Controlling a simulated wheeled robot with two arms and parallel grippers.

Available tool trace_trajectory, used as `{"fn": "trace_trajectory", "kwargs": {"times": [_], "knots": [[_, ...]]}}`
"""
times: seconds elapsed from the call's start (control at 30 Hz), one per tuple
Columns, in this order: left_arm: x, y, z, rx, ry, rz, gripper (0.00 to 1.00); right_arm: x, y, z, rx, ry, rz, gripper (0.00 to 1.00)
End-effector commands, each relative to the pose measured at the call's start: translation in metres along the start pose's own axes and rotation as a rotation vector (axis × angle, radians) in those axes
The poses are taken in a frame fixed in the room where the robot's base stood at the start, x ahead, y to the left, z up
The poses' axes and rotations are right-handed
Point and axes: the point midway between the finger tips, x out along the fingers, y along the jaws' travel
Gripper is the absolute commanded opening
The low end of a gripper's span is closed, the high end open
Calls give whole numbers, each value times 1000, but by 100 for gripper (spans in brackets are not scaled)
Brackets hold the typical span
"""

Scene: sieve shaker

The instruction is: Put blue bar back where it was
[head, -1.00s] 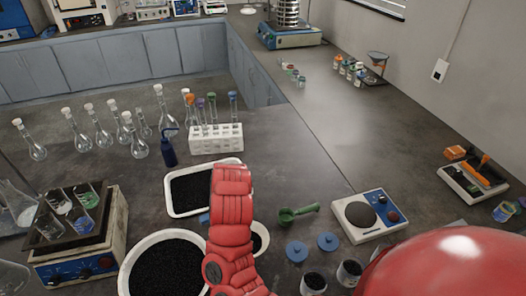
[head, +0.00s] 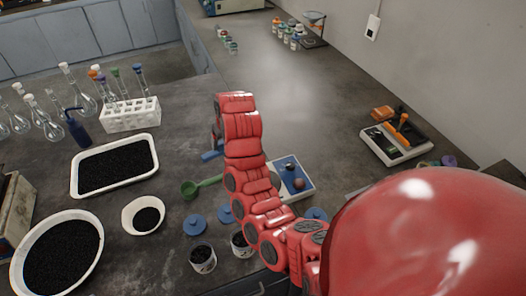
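My red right arm comes in from the lower right and reaches over the bench. Its wrist hides most of my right gripper (head: 218,146), and the fingertips are not clearly seen. The blue bar (head: 211,155) pokes out to the left from under the wrist, above the bench. It has travelled with the arm, so the gripper appears shut on it. The bar's other end is hidden. My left gripper is not in view.
A white tray (head: 75,178) of black grains, a small bowl (head: 128,216) and a large bowl (head: 97,262) stand left. A green scoop (head: 189,188) and a partly hidden scale (head: 307,190) lie near the arm. A tool holder (head: 397,157) sits right. The bench beyond the wrist is clear.

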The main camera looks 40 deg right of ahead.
Motion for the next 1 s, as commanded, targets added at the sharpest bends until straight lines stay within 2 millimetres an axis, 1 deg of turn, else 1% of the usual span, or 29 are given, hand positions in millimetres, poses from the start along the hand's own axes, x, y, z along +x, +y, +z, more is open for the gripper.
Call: {"fn": "trace_trajectory", "kwargs": {"times": [0.03, 0.13, 0.17, 0.2, 0.23, 0.3, 0.4, 0.47, 0.57, 0.73, 0.87, 1.0], "knots": [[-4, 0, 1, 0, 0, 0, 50, 2, 18, -3, 15, 0, 12, 16], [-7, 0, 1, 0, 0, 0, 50, 4, 48, -5, 48, -3, 23, 16], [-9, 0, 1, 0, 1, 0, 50, 4, 60, -5, 62, -2, 29, 16], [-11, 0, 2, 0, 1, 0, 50, 2, 78, -6, 85, 0, 38, 16], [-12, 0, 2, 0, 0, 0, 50, 1, 89, -6, 99, 1, 43, 16], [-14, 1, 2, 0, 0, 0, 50, 0, 109, -4, 126, 0, 51, 16], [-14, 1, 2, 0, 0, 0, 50, -2, 126, -1, 153, -3, 60, 16], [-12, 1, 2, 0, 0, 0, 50, 0, 130, 1, 159, -4, 60, 16], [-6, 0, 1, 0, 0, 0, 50, 11, 131, 7, 162, -7, 59, 16], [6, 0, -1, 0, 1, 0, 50, 40, 131, 19, 160, -5, 61, 16], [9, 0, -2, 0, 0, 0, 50, 54, 131, 24, 160, -6, 61, 16], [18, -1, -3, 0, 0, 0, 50, 71, 132, 32, 161, -6, 61, 16]]}}
